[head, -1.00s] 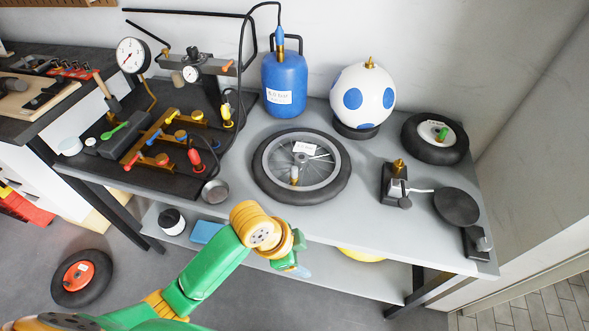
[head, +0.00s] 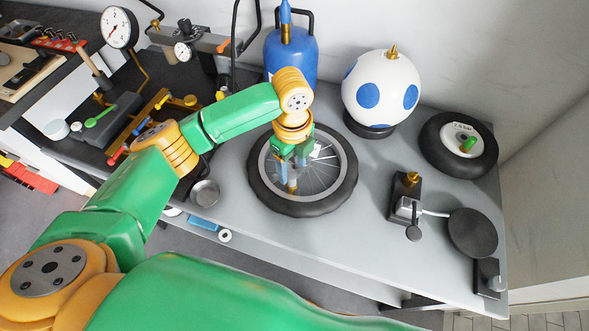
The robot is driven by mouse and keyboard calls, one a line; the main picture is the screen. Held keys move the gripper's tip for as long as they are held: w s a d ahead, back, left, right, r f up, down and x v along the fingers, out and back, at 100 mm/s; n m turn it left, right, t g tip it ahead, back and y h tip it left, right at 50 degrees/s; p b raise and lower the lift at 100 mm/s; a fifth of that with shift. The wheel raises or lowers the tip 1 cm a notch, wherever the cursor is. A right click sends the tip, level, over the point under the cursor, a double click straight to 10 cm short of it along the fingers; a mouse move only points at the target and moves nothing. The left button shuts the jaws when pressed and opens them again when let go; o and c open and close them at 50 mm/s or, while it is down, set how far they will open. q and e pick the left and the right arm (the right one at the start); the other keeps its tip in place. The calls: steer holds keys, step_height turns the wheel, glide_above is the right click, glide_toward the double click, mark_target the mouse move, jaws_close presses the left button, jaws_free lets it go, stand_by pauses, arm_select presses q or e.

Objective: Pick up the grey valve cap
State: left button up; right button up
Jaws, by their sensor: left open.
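My left gripper (head: 289,178) is open above the spoked wheel (head: 262,198), which lies flat on the grey bench. Its fingers point down near the wheel's brass-coloured valve (head: 292,186), which stands up on the side of the wheel nearer me. The grey valve cap cannot be made out clearly; the fingers partly cover the valve's top. I cannot tell whether the fingers touch anything. My right gripper is out of view.
A blue tank (head: 290,55) and a white ball with blue spots (head: 380,88) stand behind. A small tyre (head: 436,150) with a green cap (head: 468,145), and a black clamp-like device (head: 405,195) are to the right. A small grey dish (head: 205,192) sits left of the wheel.

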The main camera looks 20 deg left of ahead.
mark_target(292, 177)
arm_select(q)
steer(key=f, duration=0.1)
steer(key=s+f, duration=0.1)
steer(key=f, duration=0.1)
steer(key=shift+a+f, duration=0.1)
steer(key=shift+f, duration=0.1)
steer(key=shift+w+f, duration=0.25)
steer(key=shift+w, duration=0.3)
steer(key=shift+s+r, duration=0.15)
steer(key=shift+s, duration=0.15)
jaws_close()
steer(key=shift+w, duration=0.1)
